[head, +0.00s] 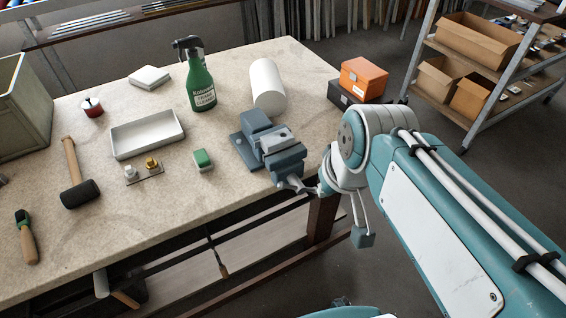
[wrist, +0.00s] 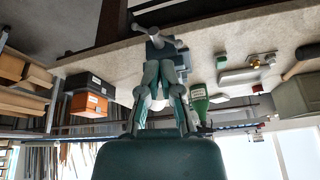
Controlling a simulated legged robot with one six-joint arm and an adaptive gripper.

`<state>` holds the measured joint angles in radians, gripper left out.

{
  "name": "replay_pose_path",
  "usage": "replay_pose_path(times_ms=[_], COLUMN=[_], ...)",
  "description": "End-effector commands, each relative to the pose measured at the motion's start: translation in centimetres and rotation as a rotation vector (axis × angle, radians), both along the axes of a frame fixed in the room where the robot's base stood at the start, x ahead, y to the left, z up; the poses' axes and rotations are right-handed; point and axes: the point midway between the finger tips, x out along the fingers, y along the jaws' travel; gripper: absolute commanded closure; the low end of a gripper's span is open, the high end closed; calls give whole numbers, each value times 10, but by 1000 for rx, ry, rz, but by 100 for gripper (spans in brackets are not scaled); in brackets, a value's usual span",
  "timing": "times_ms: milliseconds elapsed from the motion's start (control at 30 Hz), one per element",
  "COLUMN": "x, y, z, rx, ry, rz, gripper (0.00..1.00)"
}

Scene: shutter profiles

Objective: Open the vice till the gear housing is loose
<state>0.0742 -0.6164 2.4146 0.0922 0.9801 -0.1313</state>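The blue-grey vice (head: 284,160) stands at the right front edge of the bench. A light grey metal piece, seemingly the gear housing (head: 275,138), sits between its jaws. The vice's handle (head: 292,184) sticks out past the bench edge; it also shows in the wrist view (wrist: 157,38). My gripper (head: 316,188) is at the handle's right end in the head view, partly hidden by my wrist. In the wrist view my gripper's fingers (wrist: 166,72) point at the vice and handle. Whether they touch or grip the handle is unclear.
An orange box (head: 363,79) on a black box (head: 352,95) stands right of the vice. A white roll (head: 267,86), green spray bottle (head: 200,82), green-topped block (head: 203,160) and white tray (head: 147,134) are on the bench (head: 150,220). A shelf rack stands at the right.

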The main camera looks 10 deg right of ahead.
Motion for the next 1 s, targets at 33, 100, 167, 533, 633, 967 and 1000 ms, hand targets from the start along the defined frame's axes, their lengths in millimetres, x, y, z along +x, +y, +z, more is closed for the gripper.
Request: replay_pose_path(times_ms=[33,100,167,533,633,967,1000], x=[9,20,30,98,115,135,135], y=[-3,-7,-10,-47,-61,-78,-75], z=[-2,-3,-5,-21,-27,-38,-41], rx=[23,61,99,417,509,627,627], ry=[49,109,153,296,292,257,258], rz=[5,27,48,194,233,291,291], gripper=[100,100,100,100,100,100,100])
